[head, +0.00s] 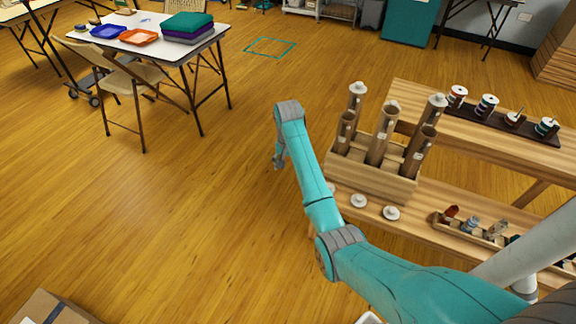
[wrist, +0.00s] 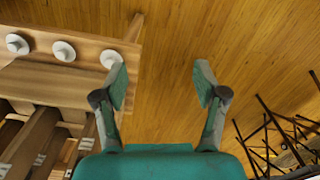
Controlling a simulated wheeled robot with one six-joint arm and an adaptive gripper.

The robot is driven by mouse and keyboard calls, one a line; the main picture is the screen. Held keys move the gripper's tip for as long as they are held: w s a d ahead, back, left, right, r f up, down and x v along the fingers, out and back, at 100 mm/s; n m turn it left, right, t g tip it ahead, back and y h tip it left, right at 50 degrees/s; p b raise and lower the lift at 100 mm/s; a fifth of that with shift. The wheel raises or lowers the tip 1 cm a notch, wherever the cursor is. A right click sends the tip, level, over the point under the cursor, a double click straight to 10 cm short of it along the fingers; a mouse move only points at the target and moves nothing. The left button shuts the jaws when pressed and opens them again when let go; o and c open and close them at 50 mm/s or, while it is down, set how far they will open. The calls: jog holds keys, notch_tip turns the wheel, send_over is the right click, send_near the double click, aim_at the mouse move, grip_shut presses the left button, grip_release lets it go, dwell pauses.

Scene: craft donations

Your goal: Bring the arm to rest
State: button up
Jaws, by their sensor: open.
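My teal arm reaches out over the open floor to the left of a wooden bench (head: 420,205). My gripper hangs at its far end, pointing down in the head view (head: 279,160) and partly hidden by the arm. In the wrist view my gripper (wrist: 162,84) has its two fingers spread wide, with only wooden floor between them. It holds nothing. The end of the bench and its white caps lie just left of the fingers in that view.
A wooden crate (head: 372,180) of upright cardboard tubes stands on the bench, with white caps (head: 358,200) before it. A spool rack (head: 500,124) is behind. A folding chair (head: 133,84) and table (head: 150,40) stand left. The floor between is clear.

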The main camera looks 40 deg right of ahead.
dwell(0.4)
jog(key=s+a+f+n+t, duration=0.1)
jog(key=s+a+f, duration=0.35)
jog(key=f, duration=0.35)
jog(key=s+a+f+n+t+h, duration=0.1)
jog(key=s+a+f+n+t, duration=0.15)
jog(key=s+a+f, duration=0.45)
jog(key=s+a+f+n+t, duration=0.1)
jog(key=s+a+f+t, duration=0.15)
jog(key=s+a, duration=0.55)
jog(key=s+a+r+n+t, duration=0.1)
jog(key=s+r+n+t, duration=0.2)
jog(key=s, duration=0.8)
jog(key=s+a+r+n+t, duration=0.1)
jog(key=s+r+t, duration=0.1)
jog(key=s+r, duration=0.3)
jog(key=s+a+r+n+t, duration=0.1)
jog(key=s+r, duration=0.5)
jog(key=r, duration=0.6)
jog(key=s+a+r+n+t+y, duration=0.1)
jog(key=s+a+r+t, duration=0.2)
jog(key=s+r, duration=0.3)
notch_tip(320, 180, up, 4)
jog(key=shift+f, duration=0.2)
